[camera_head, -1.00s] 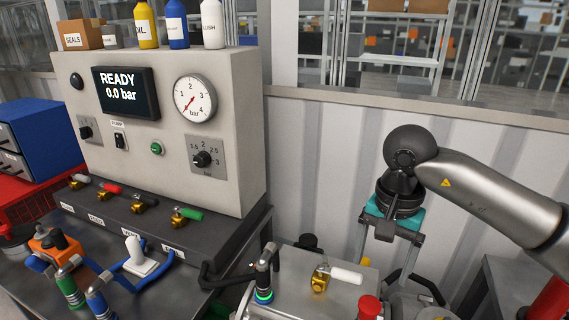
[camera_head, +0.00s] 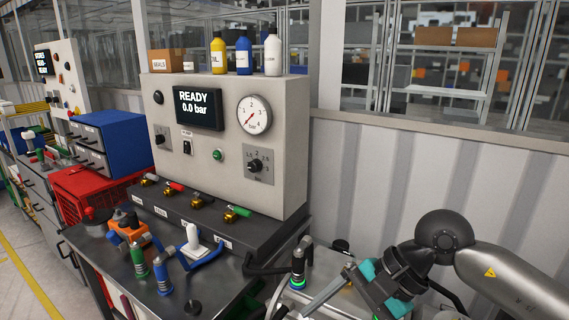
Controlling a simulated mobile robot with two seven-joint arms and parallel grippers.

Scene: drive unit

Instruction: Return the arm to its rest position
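My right arm comes in from the right edge in the head view, with a silver link and a dark round joint. Its gripper (camera_head: 345,312), with teal parts on its body, is low in the picture and points down to the left. One long grey finger shows at the far side of the gripper body, set wide; the other finger is mostly hidden or cut off by the lower edge. I see nothing held between them. My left arm and gripper are out of view.
A grey test panel (camera_head: 290,150) with a "READY 0.0 bar" display (camera_head: 198,109) and gauge (camera_head: 254,115) stands on a dark bench. A red crate (camera_head: 95,195) and blue drawers (camera_head: 110,145) stand left.

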